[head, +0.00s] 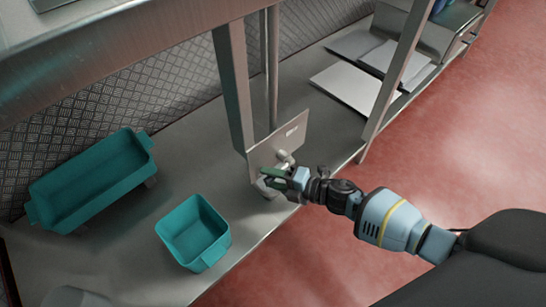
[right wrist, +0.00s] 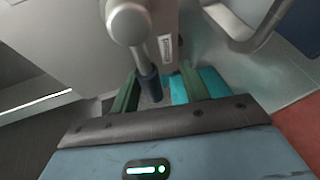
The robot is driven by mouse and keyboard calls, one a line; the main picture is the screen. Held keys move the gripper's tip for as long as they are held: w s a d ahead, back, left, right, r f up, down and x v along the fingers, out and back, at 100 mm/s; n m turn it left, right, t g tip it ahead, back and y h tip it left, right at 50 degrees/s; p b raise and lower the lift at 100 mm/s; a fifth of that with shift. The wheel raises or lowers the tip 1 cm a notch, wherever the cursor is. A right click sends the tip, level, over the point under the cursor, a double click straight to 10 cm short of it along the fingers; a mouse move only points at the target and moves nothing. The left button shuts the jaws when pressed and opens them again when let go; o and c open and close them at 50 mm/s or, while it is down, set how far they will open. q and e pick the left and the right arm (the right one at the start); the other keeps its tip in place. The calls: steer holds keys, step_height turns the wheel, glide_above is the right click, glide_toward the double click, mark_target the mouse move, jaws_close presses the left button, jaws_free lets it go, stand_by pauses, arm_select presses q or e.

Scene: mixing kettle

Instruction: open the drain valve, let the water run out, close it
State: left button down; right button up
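The drain valve shows in the head view as a grey metal knob (head: 284,157) in front of an upright metal plate (head: 290,135). In the right wrist view its rounded grey body (right wrist: 128,20) carries a lever with a dark blue grip (right wrist: 149,86). My right gripper (head: 270,174) is at the valve, and its green fingers (right wrist: 157,80) are apart. The blue grip lies between them in the picture, nearer the left finger, with gaps visible; contact cannot be made out. No running water is visible. The spout is mostly hidden by my gripper. My left gripper is out of view.
A square teal tub (head: 194,262) stands on the grey steel shelf (head: 245,222), left of the valve. A long teal tub (head: 95,195) is behind it. Metal posts (head: 234,90) rise beside the plate. Flat panels (head: 345,90) lie farther right. Red floor (head: 450,130) is clear.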

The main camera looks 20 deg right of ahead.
steer(key=shift+r, duration=0.1)
steer(key=p+v, duration=0.2)
steer(key=v, duration=0.5)
steer(key=shift+p, duration=0.3)
stand_by(0.4)
